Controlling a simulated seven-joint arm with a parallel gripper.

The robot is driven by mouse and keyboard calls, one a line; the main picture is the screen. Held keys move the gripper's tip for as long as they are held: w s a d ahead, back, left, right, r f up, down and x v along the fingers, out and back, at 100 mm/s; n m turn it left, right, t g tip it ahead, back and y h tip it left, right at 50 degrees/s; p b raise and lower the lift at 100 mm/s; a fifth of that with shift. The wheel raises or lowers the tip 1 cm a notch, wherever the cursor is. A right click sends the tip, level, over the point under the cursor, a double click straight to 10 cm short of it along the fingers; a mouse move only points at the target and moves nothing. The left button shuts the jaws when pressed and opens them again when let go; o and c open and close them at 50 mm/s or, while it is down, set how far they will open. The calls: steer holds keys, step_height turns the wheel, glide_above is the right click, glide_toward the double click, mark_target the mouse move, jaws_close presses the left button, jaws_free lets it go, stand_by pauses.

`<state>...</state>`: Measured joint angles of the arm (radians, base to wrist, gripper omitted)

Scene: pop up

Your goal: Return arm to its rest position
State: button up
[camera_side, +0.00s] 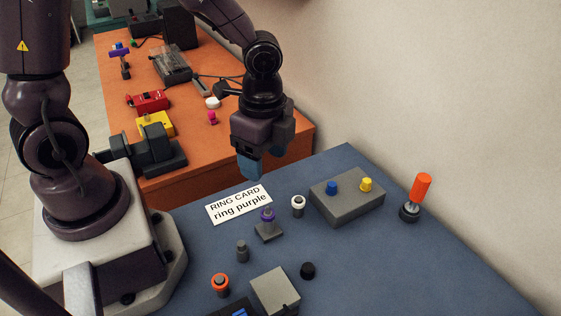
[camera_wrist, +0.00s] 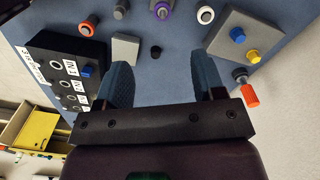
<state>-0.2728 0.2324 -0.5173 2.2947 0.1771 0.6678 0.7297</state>
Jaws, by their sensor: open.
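My gripper (camera_side: 250,165) hangs above the blue table (camera_side: 330,265), behind the card in the side view. In the wrist view, its two blue fingers (camera_wrist: 164,85) are spread apart with nothing between them. A white card (camera_side: 239,204) reads "RING CARD ring purple". A purple-ringed peg (camera_side: 267,216) stands on a small grey base in front of the card. It also shows at the top of the wrist view (camera_wrist: 161,9).
A white-ringed post (camera_side: 298,205), an orange-ringed post (camera_side: 220,284) and a plain grey post (camera_side: 242,250) stand nearby. A grey block (camera_side: 347,205) bears blue and yellow knobs. An orange-handled item (camera_side: 421,188) stands at right. An orange bench (camera_side: 125,85) with clutter lies behind.

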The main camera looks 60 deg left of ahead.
steer(key=s+a+r+n+t, duration=0.3)
steer(key=r+n, duration=0.3)
steer(key=r, duration=0.2)
steer(key=s+a+r+n+t, duration=0.2)
steer(key=s+r+n, duration=0.3)
steer(key=r, duration=0.3)
steer(key=shift+s+a+r+n+t, duration=0.2)
steer(key=shift+a+r+n+t, duration=0.25)
steer(key=shift+n, duration=0.35)
